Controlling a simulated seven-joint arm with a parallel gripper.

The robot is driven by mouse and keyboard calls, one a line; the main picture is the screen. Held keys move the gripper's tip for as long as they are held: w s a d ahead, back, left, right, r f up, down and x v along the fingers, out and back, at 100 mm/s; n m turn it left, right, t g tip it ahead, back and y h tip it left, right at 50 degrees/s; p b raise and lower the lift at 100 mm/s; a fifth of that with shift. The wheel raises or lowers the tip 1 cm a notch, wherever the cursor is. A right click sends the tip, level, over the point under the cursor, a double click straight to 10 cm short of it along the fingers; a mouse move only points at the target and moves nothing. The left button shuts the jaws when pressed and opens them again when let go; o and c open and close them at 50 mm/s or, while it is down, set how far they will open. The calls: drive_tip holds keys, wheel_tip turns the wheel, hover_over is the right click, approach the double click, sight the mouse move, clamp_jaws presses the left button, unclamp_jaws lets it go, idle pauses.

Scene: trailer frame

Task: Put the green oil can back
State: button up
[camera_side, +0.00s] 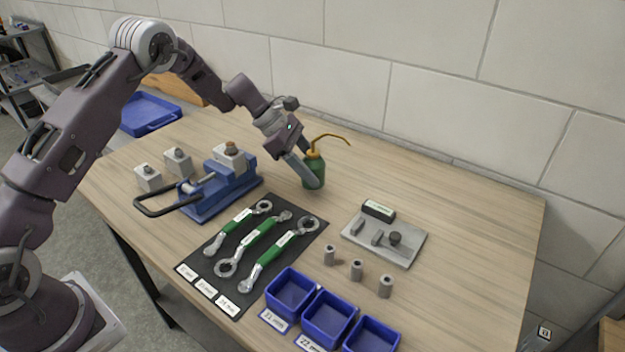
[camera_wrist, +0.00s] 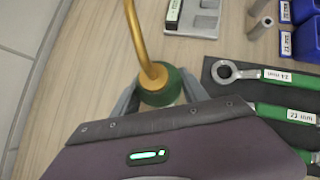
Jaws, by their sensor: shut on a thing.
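The green oil can (camera_side: 314,172) has a brass cap and a long curved brass spout. It stands upright at the back of the wooden table, and I cannot tell whether its base touches the wood. My gripper (camera_side: 308,172) reaches down to it from the upper left, shut around its body. In the wrist view the can (camera_wrist: 161,92) sits between the two grey fingers of my gripper (camera_wrist: 160,98), with the spout pointing away from the wrist. The gripper hides part of the can's lower body.
A blue vise (camera_side: 215,188) with grey blocks stands to the left. A dark mat (camera_side: 285,225) holds green-handled wrenches in front. The table's back right is clear.

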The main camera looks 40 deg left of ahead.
drive_tip(key=shift+f, duration=1.45)
drive_tip(key=o, duration=1.4)
drive_tip(key=shift+f, duration=0.15)
drive_tip(key=shift+c, duration=0.2)
